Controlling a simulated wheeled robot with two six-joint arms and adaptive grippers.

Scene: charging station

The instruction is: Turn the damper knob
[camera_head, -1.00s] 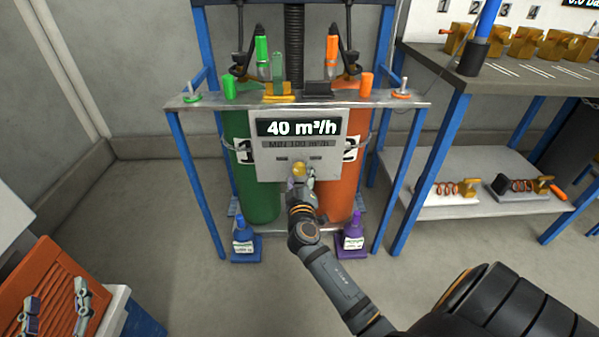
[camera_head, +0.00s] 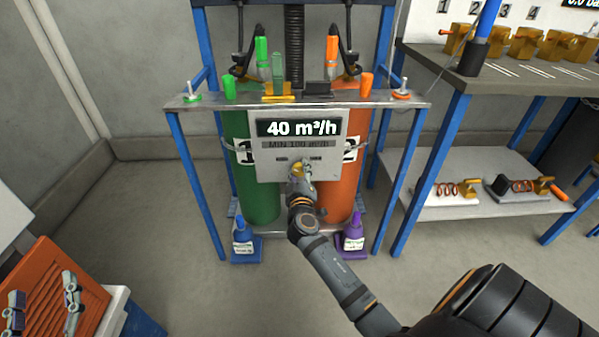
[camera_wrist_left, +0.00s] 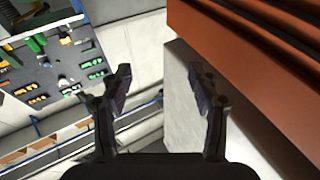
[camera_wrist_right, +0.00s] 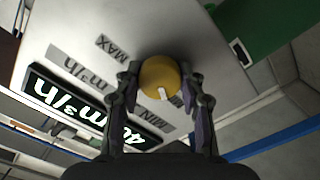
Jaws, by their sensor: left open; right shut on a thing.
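The damper knob (camera_wrist_right: 160,78) is a round yellow knob with a white mark, between MIN and MAX labels on a grey panel (camera_wrist_right: 40,25). In the head view the knob (camera_head: 297,167) is partly hidden by my right gripper (camera_head: 301,178). The panel display (camera_head: 302,128) reads 40 m³/h, with MIN 100 m³/h below it. In the right wrist view my right gripper (camera_wrist_right: 162,100) is shut on the knob, one finger on each side. My left gripper (camera_head: 43,312) is open and empty, low at the left, above an orange ribbed thing; it also shows in the left wrist view (camera_wrist_left: 160,80).
A workbench (camera_head: 440,62) is at the right. The orange ribbed thing (camera_head: 70,285) is at lower left.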

